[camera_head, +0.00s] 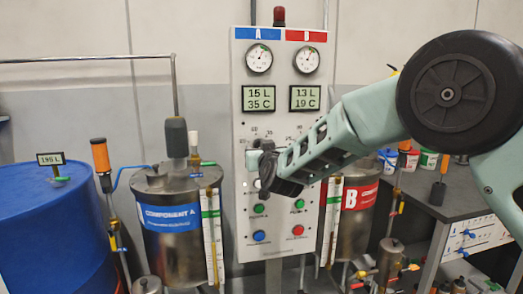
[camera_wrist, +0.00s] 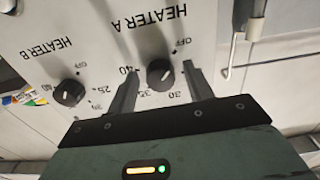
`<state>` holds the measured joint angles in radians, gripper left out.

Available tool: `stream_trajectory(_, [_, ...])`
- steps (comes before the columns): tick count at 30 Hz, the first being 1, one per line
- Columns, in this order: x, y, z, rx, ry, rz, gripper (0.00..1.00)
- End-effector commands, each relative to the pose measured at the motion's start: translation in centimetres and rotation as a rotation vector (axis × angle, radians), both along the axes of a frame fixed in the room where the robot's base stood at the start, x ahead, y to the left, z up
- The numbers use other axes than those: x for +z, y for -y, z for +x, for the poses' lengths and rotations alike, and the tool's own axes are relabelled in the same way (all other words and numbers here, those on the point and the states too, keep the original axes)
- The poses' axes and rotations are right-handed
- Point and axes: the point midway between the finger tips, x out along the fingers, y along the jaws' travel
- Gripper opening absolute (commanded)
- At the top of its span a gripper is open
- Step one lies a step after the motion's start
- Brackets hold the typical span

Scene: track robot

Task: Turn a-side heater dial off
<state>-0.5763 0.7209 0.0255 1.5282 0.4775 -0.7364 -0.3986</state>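The heater A dial (camera_wrist: 160,74) is a round black knob on the white control panel (camera_head: 241,125). In the wrist view its lettering is upside down, with OFF at its upper right and numbers below it. A pale mark shows on the knob; I cannot tell exactly which value it points to. My gripper (camera_wrist: 161,67) is open, with one finger on each side of this dial and gaps between the fingers and the knob. In the head view my gripper (camera_head: 259,160) is at the panel's left half and hides the dial.
The heater B dial (camera_wrist: 68,92) is beside my gripper in the wrist view. On the panel are the A display (camera_head: 259,98) reading 15 L, 35 C, gauges above and coloured buttons below. A blue drum (camera_head: 50,225) and the component A tank (camera_head: 170,250) stand left.

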Motion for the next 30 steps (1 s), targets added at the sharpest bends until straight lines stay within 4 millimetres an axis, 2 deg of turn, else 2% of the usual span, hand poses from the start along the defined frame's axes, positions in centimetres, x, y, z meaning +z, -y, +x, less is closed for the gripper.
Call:
stream_trajectory(9, [0.2,0.1,-0.1,-0.001,0.003,0.003,0.54])
stream_trajectory(14, [0.2,0.4,-1.3,-0.001,0.004,0.003,0.54])
stream_trajectory(20, [0.1,1.5,-5.0,0.0,0.004,0.003,0.54])
stream_trajectory(30, [0.1,3.6,-12.6,0.001,0.003,0.003,0.54])
